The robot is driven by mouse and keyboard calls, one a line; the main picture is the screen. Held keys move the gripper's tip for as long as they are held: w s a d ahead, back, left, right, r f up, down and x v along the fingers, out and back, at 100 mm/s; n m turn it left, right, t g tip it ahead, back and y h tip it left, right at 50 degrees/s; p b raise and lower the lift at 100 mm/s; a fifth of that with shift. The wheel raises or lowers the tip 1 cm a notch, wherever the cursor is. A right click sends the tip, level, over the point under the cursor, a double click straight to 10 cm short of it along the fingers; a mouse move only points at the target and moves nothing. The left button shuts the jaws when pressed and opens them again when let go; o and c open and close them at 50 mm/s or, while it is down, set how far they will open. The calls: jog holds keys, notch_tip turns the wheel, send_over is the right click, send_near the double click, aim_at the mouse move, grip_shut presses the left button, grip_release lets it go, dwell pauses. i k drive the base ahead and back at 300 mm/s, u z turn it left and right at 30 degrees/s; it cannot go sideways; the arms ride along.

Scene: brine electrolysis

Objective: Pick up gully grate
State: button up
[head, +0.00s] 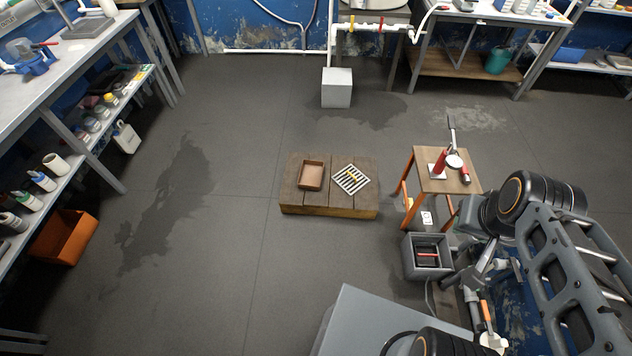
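The gully grate appears to be the pale square slatted grate (351,180). It lies turned at an angle on the right half of a low wooden platform (328,207) in the middle of the floor. Some yellow shows among its slats; I cannot tell what it is. A shallow brown tray (311,175) sits to its left on the same platform, apart from it. My arm fills the lower right of the head view, well away from the grate. I cannot make out my gripper's fingers anywhere in the view.
A small wooden stool (437,181) with red items stands right of the platform, with a grey bin (426,256) below. A pale block (337,88) stands behind. Benches line the left and back. An orange crate (64,237) is at left. Floor left of the platform is clear.

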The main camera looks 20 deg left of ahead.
aim_at(351, 177)
jog(key=u, duration=0.6)
jog(key=i, duration=1)
jog(key=u, duration=0.05)
